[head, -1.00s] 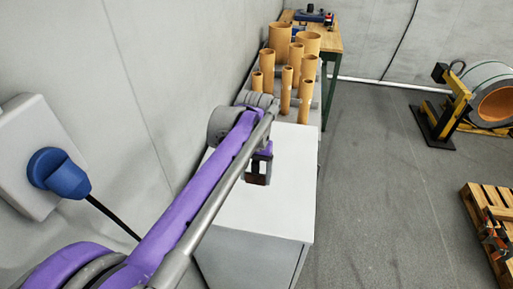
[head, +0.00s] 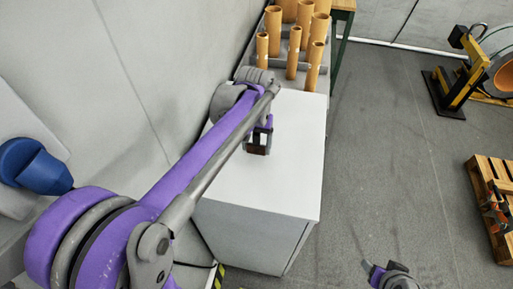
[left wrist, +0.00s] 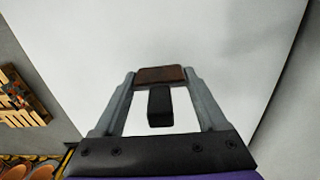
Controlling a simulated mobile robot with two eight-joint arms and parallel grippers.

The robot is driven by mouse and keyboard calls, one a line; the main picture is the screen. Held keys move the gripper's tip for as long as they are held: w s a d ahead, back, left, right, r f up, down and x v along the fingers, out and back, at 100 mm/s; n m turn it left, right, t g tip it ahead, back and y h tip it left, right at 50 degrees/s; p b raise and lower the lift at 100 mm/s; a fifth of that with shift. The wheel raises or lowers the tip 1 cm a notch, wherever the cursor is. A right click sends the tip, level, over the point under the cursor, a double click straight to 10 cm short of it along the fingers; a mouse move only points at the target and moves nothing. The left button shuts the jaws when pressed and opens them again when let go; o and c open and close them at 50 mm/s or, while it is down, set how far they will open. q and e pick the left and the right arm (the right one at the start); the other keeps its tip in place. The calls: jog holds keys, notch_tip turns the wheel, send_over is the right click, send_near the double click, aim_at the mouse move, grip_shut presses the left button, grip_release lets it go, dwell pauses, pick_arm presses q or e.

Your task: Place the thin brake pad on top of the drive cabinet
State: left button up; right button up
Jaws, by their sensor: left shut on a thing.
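The drive cabinet (head: 285,185) is a white box with a flat, bare top, in the middle of the head view. Its pale top also fills much of the left wrist view (left wrist: 225,50). My left gripper (head: 258,146) is over the cabinet top, pointing down. In the left wrist view my left gripper (left wrist: 160,76) is shut on the thin brake pad (left wrist: 162,73), a brown flat piece held across the fingertips. I cannot tell whether the pad touches the top. Part of my right arm's end, perhaps the right gripper (head: 374,272), shows at the bottom; its jaws are unclear.
Several orange-brown tubes (head: 291,45) stand on a grey rack just behind the cabinet. The wall with a blue plug (head: 35,167) is close on the left. A wooden pallet (head: 490,185) and a yellow-framed reel stand (head: 455,85) are on the right. The floor between is clear.

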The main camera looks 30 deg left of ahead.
pick_arm(q)
jog(key=shift+f, duration=0.95)
jog(key=shift+f, duration=0.15)
jog(key=o, duration=1.4)
jog(key=shift+o, duration=0.2)
